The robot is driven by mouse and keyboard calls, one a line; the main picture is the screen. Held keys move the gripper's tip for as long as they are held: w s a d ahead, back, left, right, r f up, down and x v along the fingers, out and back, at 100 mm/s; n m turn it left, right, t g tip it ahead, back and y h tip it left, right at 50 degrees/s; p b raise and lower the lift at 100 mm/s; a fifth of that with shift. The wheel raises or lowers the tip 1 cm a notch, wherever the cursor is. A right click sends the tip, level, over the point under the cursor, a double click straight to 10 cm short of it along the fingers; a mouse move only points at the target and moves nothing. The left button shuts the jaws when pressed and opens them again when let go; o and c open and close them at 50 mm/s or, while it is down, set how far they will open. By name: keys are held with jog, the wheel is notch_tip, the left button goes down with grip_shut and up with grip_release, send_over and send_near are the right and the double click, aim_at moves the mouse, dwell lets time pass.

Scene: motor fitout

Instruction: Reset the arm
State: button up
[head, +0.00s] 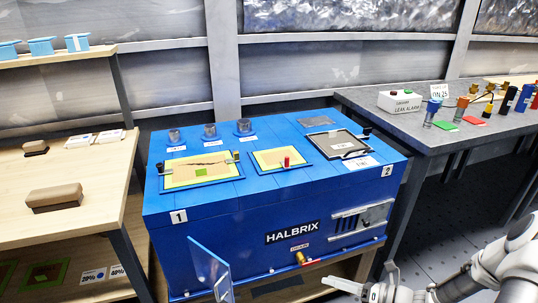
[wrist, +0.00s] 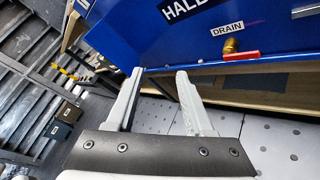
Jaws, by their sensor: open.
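My gripper (head: 360,283) is at the lower right of the head view, in front of and below the right part of the blue HALBRIX machine (head: 240,232). In the wrist view the two pale fingers of my gripper (wrist: 160,76) stand apart with nothing between them. The machine's lower front edge is beyond the fingertips. The brass drain valve (head: 300,258) with a red handle is on the machine's lower front; it also shows in the wrist view (wrist: 231,46), up and right of the fingers. I see no contact between fingers and machine.
A clear door panel (head: 209,268) stands swung out at the machine's front left. A wooden shelf (head: 85,190) with brown blocks is at left. A grey bench (head: 395,115) with a leak alarm box (head: 399,101) and several coloured cylinders is at right. Open floor (head: 440,225) shows below it.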

jog(key=s+a+r+n+g+h, duration=0.15)
jog(key=s+r+n+h, duration=0.25)
jog(key=s+r+n, duration=0.5)
jog(key=s+a+r+n+h, duration=0.2)
jog(key=s+r+n+h, duration=0.25)
jog(key=r+n, duration=0.9)
jog(key=s+a+r+n+g+h, duration=0.1)
jog(key=s+r+n+h, duration=0.45)
jog(key=r+n, duration=0.6)
notch_tip(320, 180, up, 22)
jog(key=m+p, duration=0.1)
jog(key=p, duration=2.1)
jog(key=shift+s+a, duration=0.15)
jog(key=shift+s, duration=0.1)
jog(key=shift+f, duration=0.1)
